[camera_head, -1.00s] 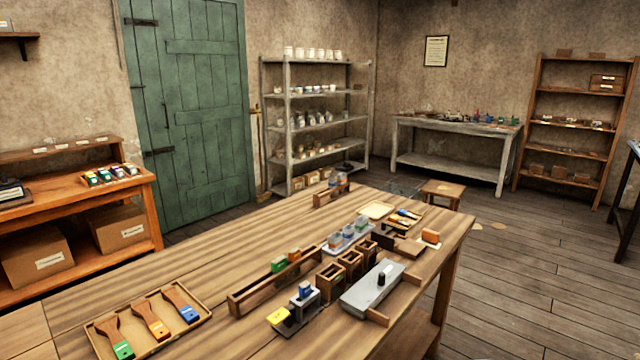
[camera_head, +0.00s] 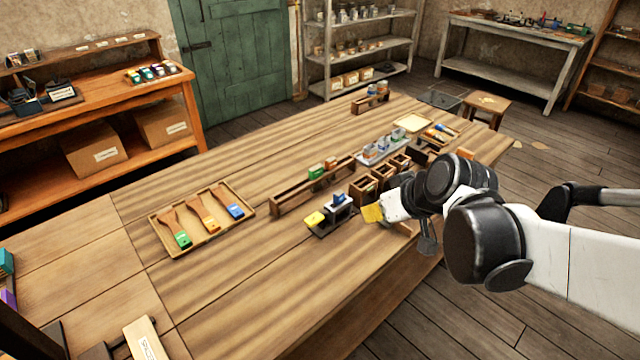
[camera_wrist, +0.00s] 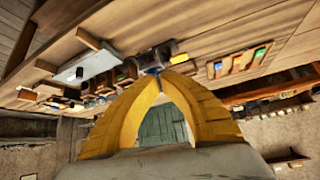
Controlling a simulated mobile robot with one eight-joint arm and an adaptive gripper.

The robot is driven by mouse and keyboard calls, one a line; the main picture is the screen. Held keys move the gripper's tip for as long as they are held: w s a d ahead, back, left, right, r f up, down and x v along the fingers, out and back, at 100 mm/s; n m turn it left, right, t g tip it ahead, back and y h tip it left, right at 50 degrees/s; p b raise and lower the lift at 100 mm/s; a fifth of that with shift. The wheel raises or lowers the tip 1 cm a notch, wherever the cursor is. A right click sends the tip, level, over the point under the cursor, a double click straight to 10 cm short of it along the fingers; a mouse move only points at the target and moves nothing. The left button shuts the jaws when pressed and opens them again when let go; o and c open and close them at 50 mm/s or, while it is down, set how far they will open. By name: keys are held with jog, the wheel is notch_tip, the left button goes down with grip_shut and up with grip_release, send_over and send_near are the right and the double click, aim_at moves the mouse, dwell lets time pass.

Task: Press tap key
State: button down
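A small device with a yellow paddle (camera_head: 314,218) and a blue-topped grey block (camera_head: 339,203) stands on a dark base on the table; the paddle is probably the tap key, though no label shows. The yellow paddle (camera_wrist: 179,59) also shows in the wrist view, just beyond my fingertips. My gripper (camera_head: 371,213) has yellow fingers and is right of the device in the head view. In the wrist view the fingertips (camera_wrist: 160,76) meet, with nothing seen held. Contact with the device cannot be told.
Open wooden boxes (camera_head: 363,188) and a long wooden rack (camera_head: 290,196) stand behind the device. A grey slab with a dark knob (camera_wrist: 87,64) shows in the wrist view. The table front (camera_head: 270,290) is clear.

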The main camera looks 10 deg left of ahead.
jog(key=w+a+f+n+y+p, duration=0.1)
jog(key=w+a+n+y+p, duration=0.1)
jog(key=w+a, duration=0.3)
jog(key=a+n+p, duration=0.1)
jog(key=a, duration=0.2)
jog(key=shift+w+a+f+g, duration=0.15)
jog(key=shift+w+a+g, duration=0.15)
jog(key=shift+w, duration=0.05)
jog(key=b, duration=0.4)
send_over(314, 220)
notch_tip(314, 220, down, 7)
jog(key=shift+d, duration=0.15)
notch_tip(314, 220, down, 3)
jog(key=shift+w+r+b, duration=0.1)
jog(key=shift+r+b, duration=0.1)
jog(key=shift+b, duration=0.2)
jog(key=shift+f, duration=0.75)
jog(key=shift+b, duration=0.3)
